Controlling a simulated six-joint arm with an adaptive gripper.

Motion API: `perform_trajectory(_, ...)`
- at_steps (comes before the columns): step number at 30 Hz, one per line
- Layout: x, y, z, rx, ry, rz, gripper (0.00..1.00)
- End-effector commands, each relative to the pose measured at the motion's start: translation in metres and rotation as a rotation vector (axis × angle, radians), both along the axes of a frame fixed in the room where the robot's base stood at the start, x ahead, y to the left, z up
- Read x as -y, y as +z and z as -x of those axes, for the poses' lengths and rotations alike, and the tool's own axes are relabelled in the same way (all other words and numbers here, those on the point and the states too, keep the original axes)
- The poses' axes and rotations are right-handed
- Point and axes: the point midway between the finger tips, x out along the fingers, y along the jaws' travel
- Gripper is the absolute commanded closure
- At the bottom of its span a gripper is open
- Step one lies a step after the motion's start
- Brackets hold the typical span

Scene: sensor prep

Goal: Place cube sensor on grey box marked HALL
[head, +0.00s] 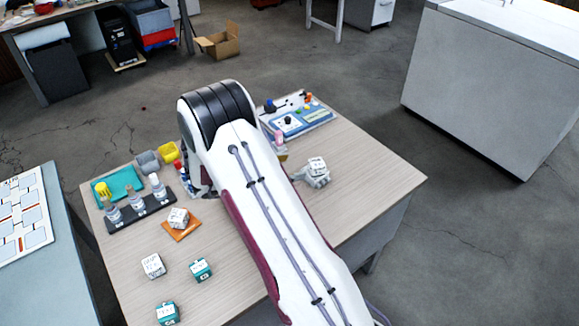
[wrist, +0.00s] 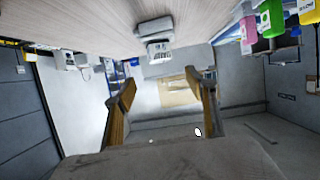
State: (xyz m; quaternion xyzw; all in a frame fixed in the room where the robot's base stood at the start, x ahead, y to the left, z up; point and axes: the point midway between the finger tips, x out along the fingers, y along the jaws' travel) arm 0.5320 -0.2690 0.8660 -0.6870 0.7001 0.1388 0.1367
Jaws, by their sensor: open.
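A white cube with dark markings (head: 317,165) sits on a small grey piece (head: 316,181) on the table, right of my arm. A white cube and grey piece (wrist: 158,48) also show in the wrist view, ahead of my fingers and upside down. Another white cube (head: 178,216) rests on an orange pad, and a third (head: 153,265) stands on bare table. I cannot read HALL anywhere. A grey box-like piece (head: 148,161) stands at the table's back left. My gripper (wrist: 162,84) is open with nothing between its fingers; in the head view my arm hides it.
Teal cubes (head: 201,270) (head: 167,313) stand at the front left. A black rack (head: 140,211) holds bottles beside a teal tray (head: 126,183). A blue panel (head: 300,117) lies at the back. Pink (wrist: 247,32) and green (wrist: 270,17) containers show right in the wrist view.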

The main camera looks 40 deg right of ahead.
Motion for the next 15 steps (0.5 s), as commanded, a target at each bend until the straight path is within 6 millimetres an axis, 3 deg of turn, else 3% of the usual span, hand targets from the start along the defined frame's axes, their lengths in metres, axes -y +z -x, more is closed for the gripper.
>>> perform_trajectory(10,0.0,0.002,-0.003,0.008,0.009,-0.004,0.44)
perform_trajectory(15,-0.004,0.015,-0.018,0.049,0.062,-0.03,0.44)
